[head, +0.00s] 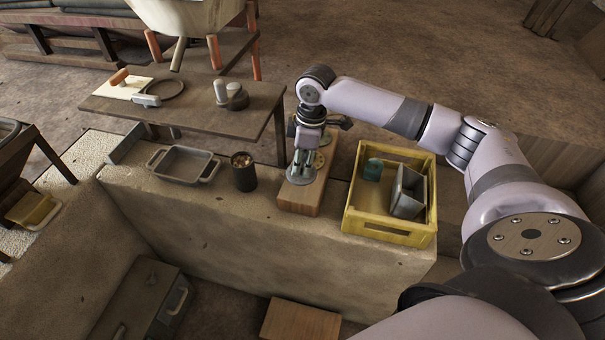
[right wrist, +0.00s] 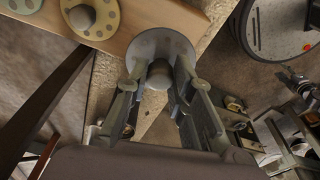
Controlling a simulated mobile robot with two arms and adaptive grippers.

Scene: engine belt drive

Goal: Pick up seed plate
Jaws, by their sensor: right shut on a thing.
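Round plates with central knobs are at a wooden board (head: 299,204) on the stone ledge. My right gripper (head: 301,172) points down over the board's near end. It is shut on the knob of a grey seed plate (head: 294,181); this plate also shows in the right wrist view (right wrist: 148,42), with the fingers on both sides of its knob. I cannot tell whether the plate touches the board. A yellowish plate with a ring of holes (right wrist: 95,17) lies apart from it on the board, also visible in the head view (head: 319,159). My left gripper is not in view.
A yellow crate (head: 388,232) with a grey divided bin (head: 407,192) and a teal item (head: 373,169) stands right of the board. A dark cup (head: 244,178) and a grey tray (head: 183,164) stand left. A wooden table (head: 190,112) is behind.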

